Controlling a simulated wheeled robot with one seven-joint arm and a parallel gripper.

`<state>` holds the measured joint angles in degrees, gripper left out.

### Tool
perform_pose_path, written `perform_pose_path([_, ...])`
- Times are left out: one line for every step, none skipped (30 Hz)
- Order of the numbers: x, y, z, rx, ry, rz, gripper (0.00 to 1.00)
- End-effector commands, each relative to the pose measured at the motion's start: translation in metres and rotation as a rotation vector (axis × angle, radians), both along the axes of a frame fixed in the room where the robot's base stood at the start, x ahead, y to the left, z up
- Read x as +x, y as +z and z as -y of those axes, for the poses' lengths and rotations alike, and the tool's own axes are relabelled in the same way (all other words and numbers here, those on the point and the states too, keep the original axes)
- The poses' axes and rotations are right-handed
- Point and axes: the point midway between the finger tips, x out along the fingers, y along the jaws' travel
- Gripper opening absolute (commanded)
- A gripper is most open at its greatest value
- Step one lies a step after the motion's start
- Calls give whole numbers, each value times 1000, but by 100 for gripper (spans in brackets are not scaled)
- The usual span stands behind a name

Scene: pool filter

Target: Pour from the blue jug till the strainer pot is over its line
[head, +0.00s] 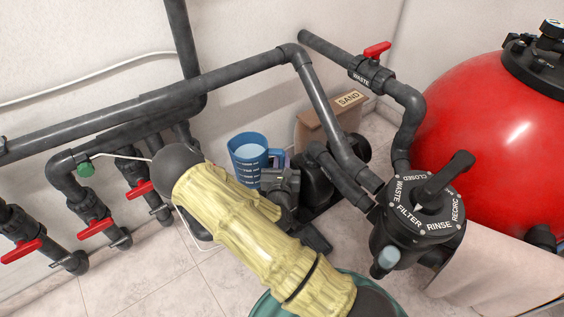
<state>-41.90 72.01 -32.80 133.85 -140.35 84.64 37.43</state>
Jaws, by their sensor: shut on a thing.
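The blue jug (248,163) stands upright in the middle of the head view, with pale measuring marks on its side and a light patch inside its mouth. Its handle is on the right side. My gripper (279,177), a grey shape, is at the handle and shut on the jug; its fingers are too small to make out. My yellow-sleeved arm crosses in front and hides what lies below the jug. The black pump body (322,185) is just right of the jug. The strainer pot's opening and its line cannot be made out.
A filter valve (418,215) with a black handle and a red tank (490,125) stand at the right. Grey pipes (240,72) run above and behind the jug. Valves with red handles (95,228) line the left. A sand box (328,118) is behind. A green rim (262,303) shows below.

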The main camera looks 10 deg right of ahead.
Motion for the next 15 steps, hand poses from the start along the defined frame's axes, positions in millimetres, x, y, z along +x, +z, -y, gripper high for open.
perform_pose_path([1,2,0,1,0,7,0])
perform_pose_path([1,2,0,1,0,7,0])
perform_pose_path([1,2,0,1,0,7,0])
perform_pose_path([1,2,0,1,0,7,0])
perform_pose_path([1,2,0,1,0,7,0])
perform_pose_path([1,2,0,1,0,7,0])
perform_pose_path([1,2,0,1,0,7,0])
perform_pose_path([1,2,0,1,0,7,0])
perform_pose_path([1,2,0,1,0,7,0])
perform_pose_path([1,3,0,1,0,7,0])
perform_pose_path([1,4,0,1,0,7,0])
perform_pose_path([1,5,0,1,0,7,0])
perform_pose_path([1,8,0,1,0,7,0])
perform_pose_path([1,10,0,1,0,7,0])
perform_pose_path([1,15,0,2,0,7,0])
